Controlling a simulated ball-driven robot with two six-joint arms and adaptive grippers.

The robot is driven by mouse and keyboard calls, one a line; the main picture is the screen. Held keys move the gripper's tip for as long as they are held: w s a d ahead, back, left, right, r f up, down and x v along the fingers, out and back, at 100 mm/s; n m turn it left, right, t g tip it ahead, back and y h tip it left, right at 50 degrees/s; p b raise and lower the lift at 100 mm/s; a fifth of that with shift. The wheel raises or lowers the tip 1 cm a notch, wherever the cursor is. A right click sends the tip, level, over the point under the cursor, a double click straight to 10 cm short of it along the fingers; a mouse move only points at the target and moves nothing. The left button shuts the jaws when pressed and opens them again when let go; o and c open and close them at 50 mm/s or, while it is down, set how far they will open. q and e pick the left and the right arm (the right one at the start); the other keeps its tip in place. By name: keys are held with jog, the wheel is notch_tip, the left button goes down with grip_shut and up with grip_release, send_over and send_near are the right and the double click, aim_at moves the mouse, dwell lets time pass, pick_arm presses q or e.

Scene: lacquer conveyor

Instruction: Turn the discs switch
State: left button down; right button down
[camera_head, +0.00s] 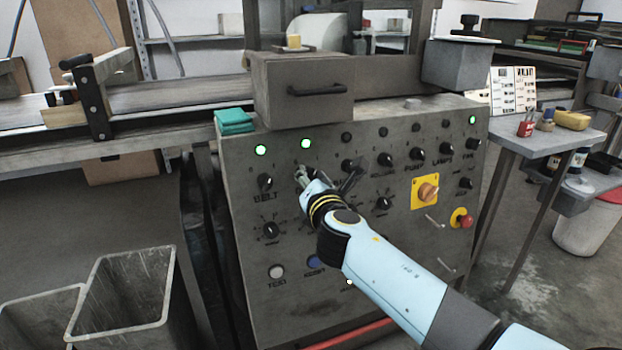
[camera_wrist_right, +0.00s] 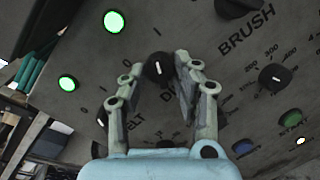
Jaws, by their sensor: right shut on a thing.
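The discs switch (camera_wrist_right: 158,67) is a black round knob with a white line on the grey control panel (camera_head: 240,235). In the right wrist view it sits between the two fingers of my right gripper (camera_wrist_right: 160,70), which is shut on it. The label beside it is partly hidden by a finger; only its first letters show. In the head view my right gripper (camera_head: 302,175) reaches the panel just right of the belt switch and hides most of the discs switch. The green lamp (camera_head: 306,144) above it is lit. My left gripper is not in view.
The belt switch (camera_head: 265,181) is close on the left, with its own lit green lamp (camera_head: 261,150). More black knobs, a yellow-plated rotary switch (camera_head: 428,191) and a red stop button (camera_head: 463,219) lie to the right. A drawer box (camera_head: 300,105) overhangs the panel top.

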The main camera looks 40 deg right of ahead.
dwell(0.4)
jog(key=c, duration=1)
grip_release()
jog(key=v, duration=1.2)
